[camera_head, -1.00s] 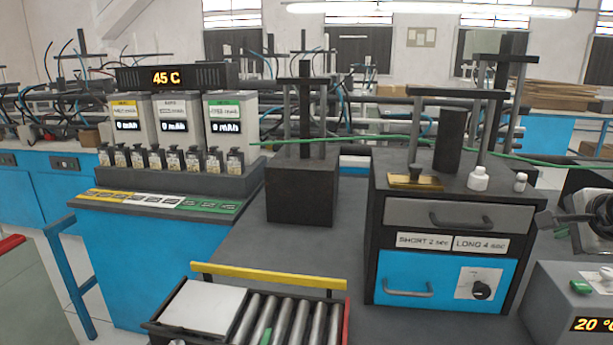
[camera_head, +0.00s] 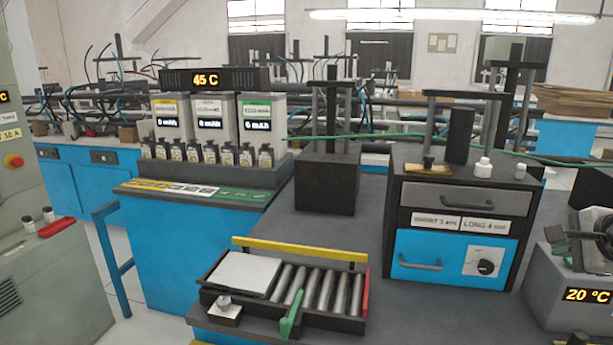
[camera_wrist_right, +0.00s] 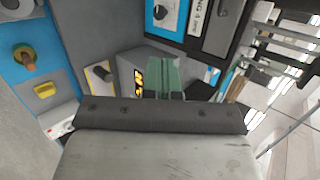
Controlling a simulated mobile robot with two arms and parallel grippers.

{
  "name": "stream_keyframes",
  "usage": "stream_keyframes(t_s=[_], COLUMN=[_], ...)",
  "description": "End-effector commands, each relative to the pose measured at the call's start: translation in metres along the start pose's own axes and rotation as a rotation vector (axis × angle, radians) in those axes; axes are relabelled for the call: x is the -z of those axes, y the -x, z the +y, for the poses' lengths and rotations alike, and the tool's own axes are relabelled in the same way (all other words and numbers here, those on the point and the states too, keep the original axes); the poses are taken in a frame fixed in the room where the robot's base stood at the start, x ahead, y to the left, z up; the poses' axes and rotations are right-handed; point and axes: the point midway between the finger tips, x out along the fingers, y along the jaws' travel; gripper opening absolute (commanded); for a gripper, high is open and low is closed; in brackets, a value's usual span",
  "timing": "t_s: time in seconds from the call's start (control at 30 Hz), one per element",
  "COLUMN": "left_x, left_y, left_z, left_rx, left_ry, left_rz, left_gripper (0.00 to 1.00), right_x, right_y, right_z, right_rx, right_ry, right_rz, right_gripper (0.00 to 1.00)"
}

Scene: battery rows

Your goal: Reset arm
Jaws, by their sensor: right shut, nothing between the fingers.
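My right gripper (camera_wrist_right: 164,78) shows in the wrist view with its green fingers closed together and nothing between them. Its fingers are in front of a grey box with an amber display (camera_wrist_right: 138,83). In the head view the right gripper shows poorly at the right edge, above the grey box with the "20 °C" display (camera_head: 588,295). My left gripper is not in the head view.
A black cabinet with a blue lower drawer (camera_head: 425,250) stands left of the display box. A roller tray (camera_head: 300,245) with a yellow rail lies in front. Small batteries line a dark rack (camera_head: 165,172) at left. The bench between rack and cabinet is partly clear.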

Motion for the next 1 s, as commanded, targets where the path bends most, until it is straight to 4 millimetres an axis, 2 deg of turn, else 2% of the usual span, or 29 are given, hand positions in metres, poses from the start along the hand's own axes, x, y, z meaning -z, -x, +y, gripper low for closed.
stream_keyframes(t_s=[0.17, 0.37, 0.47, 0.53, 0.63, 0.7, 0.77, 0.87, 0.97, 1.0], left_x=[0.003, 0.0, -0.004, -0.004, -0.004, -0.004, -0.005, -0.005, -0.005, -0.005], left_y=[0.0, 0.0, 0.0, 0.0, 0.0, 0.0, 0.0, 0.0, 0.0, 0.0], left_z=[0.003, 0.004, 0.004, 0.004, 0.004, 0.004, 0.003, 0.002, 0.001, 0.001], left_rx=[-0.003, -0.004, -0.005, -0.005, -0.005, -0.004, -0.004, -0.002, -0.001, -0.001], left_ry=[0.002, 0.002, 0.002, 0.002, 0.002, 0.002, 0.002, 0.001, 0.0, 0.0], left_rz=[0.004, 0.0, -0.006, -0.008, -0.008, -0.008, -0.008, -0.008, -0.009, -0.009], left_gripper=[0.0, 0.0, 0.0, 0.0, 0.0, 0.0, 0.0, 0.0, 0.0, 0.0], right_x=[-0.041, -0.11, -0.156, -0.188, -0.22, -0.229, -0.228, -0.212, -0.187, -0.176], right_y=[-0.018, -0.034, -0.034, -0.029, -0.015, -0.007, -0.004, -0.009, -0.023, -0.031], right_z=[0.016, 0.044, 0.063, 0.076, 0.089, 0.094, 0.098, 0.11, 0.136, 0.151], right_rx=[-0.004, -0.026, -0.058, -0.091, -0.149, -0.188, -0.217, -0.247, -0.243, -0.228], right_ry=[-0.057, -0.217, -0.383, -0.564, -0.907, -1.182, -1.438, -1.896, -2.385, -2.585], right_rz=[-0.171, -0.479, -0.698, -0.88, -1.128, -1.264, -1.353, -1.433, -1.417, -1.378], right_gripper=[0.0, 0.0, 0.0, 0.0, 0.0, 0.0, 0.0, 0.0, 0.0, 0.0])
